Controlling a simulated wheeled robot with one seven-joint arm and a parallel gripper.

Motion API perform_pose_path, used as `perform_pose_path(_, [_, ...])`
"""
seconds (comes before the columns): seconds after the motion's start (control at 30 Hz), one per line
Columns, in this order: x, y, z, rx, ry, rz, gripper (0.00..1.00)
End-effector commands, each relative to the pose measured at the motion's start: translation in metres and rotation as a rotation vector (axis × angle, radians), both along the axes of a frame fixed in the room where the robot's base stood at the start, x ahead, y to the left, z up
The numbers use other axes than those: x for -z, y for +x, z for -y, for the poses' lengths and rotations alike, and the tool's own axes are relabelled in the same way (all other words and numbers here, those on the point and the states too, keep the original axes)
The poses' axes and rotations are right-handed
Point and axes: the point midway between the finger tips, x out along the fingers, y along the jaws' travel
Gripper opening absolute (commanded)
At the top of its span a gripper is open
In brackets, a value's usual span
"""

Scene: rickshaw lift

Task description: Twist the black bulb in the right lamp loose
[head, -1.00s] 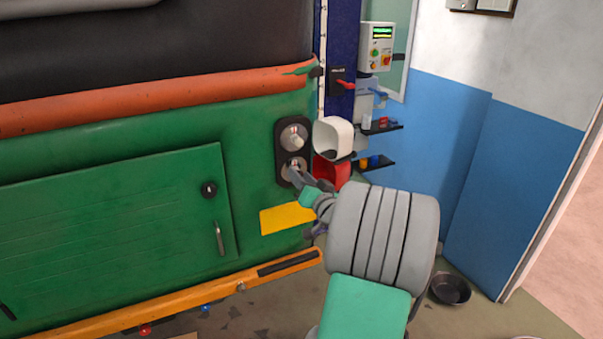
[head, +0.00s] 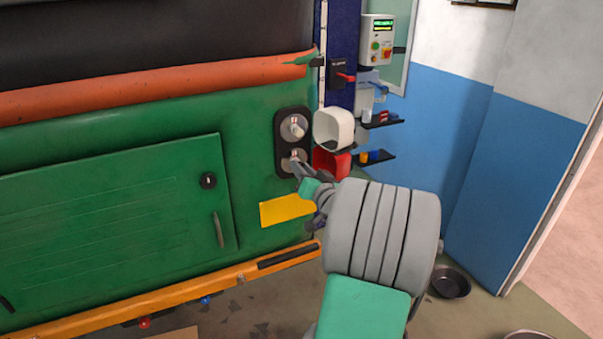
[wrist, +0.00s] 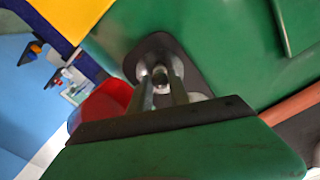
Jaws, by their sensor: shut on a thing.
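The right lamp is a black oval plate (head: 279,150) on the green rickshaw body, with two round silver sockets one above the other. A pale bulb (head: 297,131) stands in the upper socket. My gripper (head: 297,164) reaches the lower socket (head: 287,160) from the lower right. In the wrist view, my gripper (wrist: 160,84) has its two fingers on either side of a small bulb (wrist: 160,80) in a silver socket, shut on it. The bulb's colour is hard to tell; it is mostly hidden by the fingers.
A white bin (head: 347,126) and a red bin (head: 342,163) stand close to the right of the lamp. Small shelves (head: 382,123) with little items are behind them. A yellow plate (head: 287,211) is below the lamp. A dark bowl (head: 449,284) lies on the floor.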

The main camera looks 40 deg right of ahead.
Motion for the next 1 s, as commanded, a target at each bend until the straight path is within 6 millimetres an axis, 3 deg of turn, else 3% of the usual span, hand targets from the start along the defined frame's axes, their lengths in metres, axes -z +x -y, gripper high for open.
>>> perform_pose_path(1.0, [0.0022,0.0010,-0.0003,-0.001,-0.244,-0.070,0.03])
